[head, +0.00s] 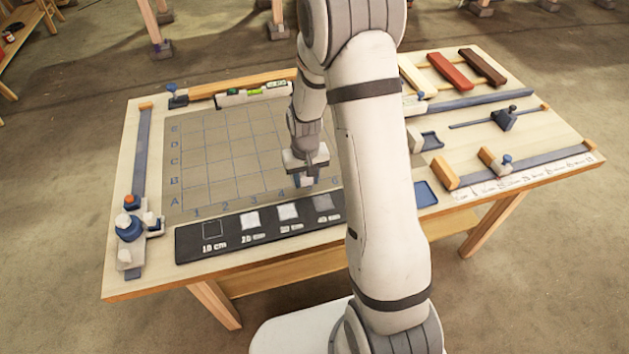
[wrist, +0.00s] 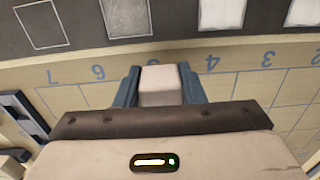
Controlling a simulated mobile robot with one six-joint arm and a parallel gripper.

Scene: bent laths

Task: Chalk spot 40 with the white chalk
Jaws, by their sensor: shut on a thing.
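My gripper (head: 307,183) is over the front part of the grid board, near column 5, behind the dark strip (head: 187,246). In the wrist view my gripper (wrist: 158,76) has its blue fingers shut on a pale block, the white chalk (wrist: 161,88). The fingers hide its sides. Spot 40 (head: 324,203) is on the dark strip, right of two whiter spots, and looks grey, as if thinly chalked. It also shows in the wrist view (wrist: 127,17) as a streaky pale patch, beyond the fingertips. The chalk is apart from it.
Spots 20 (head: 250,220) and 30 (head: 288,212) are filled white; spot 10 (head: 213,230) is a bare outline. Another bare outline (wrist: 41,25) lies beside spot 40. A spirit level (head: 252,94) lies behind the grid; blue-and-wood tools stand at both sides. My arm hides the table's middle right.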

